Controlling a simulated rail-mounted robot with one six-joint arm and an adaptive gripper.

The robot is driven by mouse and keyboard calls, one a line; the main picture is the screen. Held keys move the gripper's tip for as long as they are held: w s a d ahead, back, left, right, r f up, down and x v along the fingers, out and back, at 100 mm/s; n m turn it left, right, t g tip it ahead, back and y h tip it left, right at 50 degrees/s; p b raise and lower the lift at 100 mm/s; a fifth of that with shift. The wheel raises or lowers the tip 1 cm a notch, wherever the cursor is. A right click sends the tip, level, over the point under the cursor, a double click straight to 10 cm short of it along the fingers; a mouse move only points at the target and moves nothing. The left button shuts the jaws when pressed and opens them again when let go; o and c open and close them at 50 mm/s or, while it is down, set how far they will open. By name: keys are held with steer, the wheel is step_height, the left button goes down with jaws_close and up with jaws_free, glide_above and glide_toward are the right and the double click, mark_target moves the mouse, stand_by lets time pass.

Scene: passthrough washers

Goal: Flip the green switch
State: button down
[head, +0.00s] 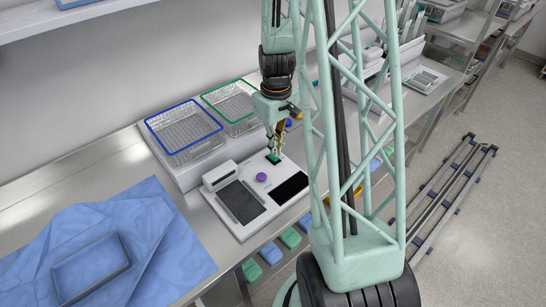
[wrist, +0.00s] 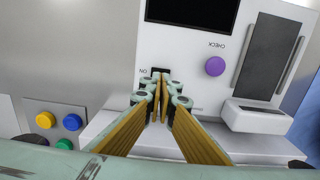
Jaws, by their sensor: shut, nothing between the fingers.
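The white device panel (head: 232,222) lies on the steel bench, and it also fills the top of the wrist view (wrist: 190,50). A small green switch (head: 273,158) is at the panel's back edge in the head view. In the wrist view a dark switch housing (wrist: 160,70) shows beside the word ON, mostly covered by my fingers, so the switch's position cannot be told. My gripper (head: 275,150) points down at the switch, and its fingertips (wrist: 162,80) are together with nothing between them. Contact with the switch cannot be told.
A purple button (head: 261,177) and dark screens share the panel. Blue-rimmed (head: 184,128) and green-rimmed (head: 230,100) wire baskets stand behind it. Yellow, blue and green buttons (wrist: 64,144) sit at left in the wrist view. A blue cloth (head: 150,225) covers the bench at left.

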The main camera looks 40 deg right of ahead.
mark_target(275, 158)
steer(key=shift+f+b, duration=0.95)
steer(key=shift+f, duration=0.25)
stand_by(1.5)
steer(key=shift+r, duration=0.1)
steer(key=shift+r+p, duration=1.8)
steer(key=shift+r, duration=1.6)
